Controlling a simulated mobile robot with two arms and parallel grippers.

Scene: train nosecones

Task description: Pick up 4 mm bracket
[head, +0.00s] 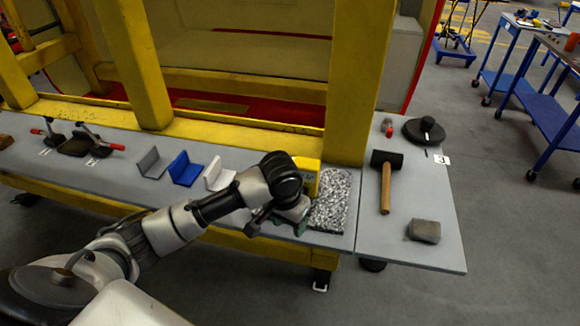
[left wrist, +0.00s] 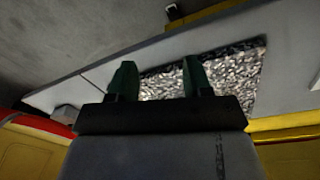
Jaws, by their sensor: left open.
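Three L-shaped brackets stand in a row on the grey bench: a grey one (head: 151,163), a blue one (head: 185,169) and a white one (head: 217,174). I cannot read any thickness marking, so I cannot tell which is the 4 mm bracket. My left gripper (head: 275,222) is right of the white bracket, beside a speckled grey-and-white rectangle (head: 330,203). In the left wrist view the two dark green fingers (left wrist: 157,82) are apart with nothing held, and the speckled rectangle (left wrist: 232,80) shows beyond them. My right gripper is not in view.
A mallet (head: 386,182), a grey block (head: 424,231) and a black disc (head: 424,131) lie on the bench's right part. Red-handled clamps (head: 98,143) stand at the left. Yellow posts (head: 357,85) rise behind the bench. Blue carts (head: 545,105) stand far right.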

